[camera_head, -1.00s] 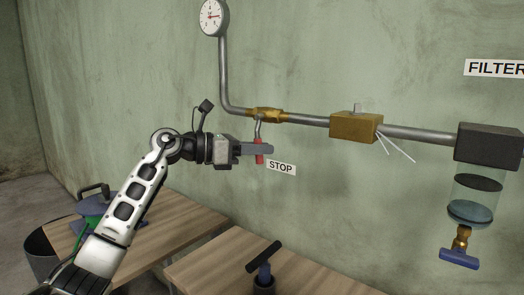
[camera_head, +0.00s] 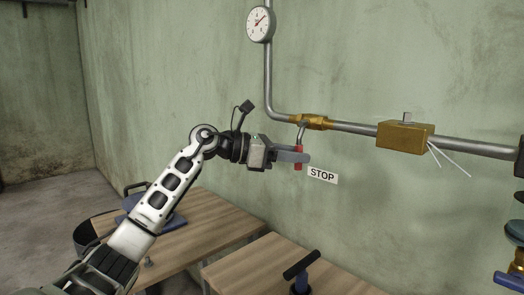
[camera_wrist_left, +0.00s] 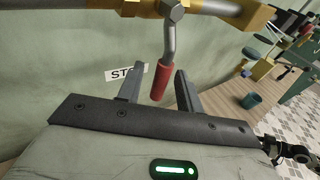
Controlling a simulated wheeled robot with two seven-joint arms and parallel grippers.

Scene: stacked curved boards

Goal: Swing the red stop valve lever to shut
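The red stop lever (camera_head: 298,158) hangs down from the brass valve (camera_head: 313,122) on the wall pipe, roughly crosswise to the pipe. A STOP label (camera_head: 322,175) is on the wall beside it. My left gripper (camera_head: 304,156) is at the lever. In the left wrist view, its two fingers (camera_wrist_left: 158,88) stand apart, one on each side of the lever's red grip (camera_wrist_left: 161,80), with gaps showing. The valve (camera_wrist_left: 173,12) is at the top there. A dark arm part, which looks like my right arm, shows small at that view's right edge; its fingers cannot be made out.
A brass block (camera_head: 405,137) with white ties sits along the pipe to the right. Wooden tables (camera_head: 215,220) stand below; a blue tool with a black T-handle (camera_head: 301,264) is on the front one. A blue handle (camera_head: 508,283) shows lower right.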

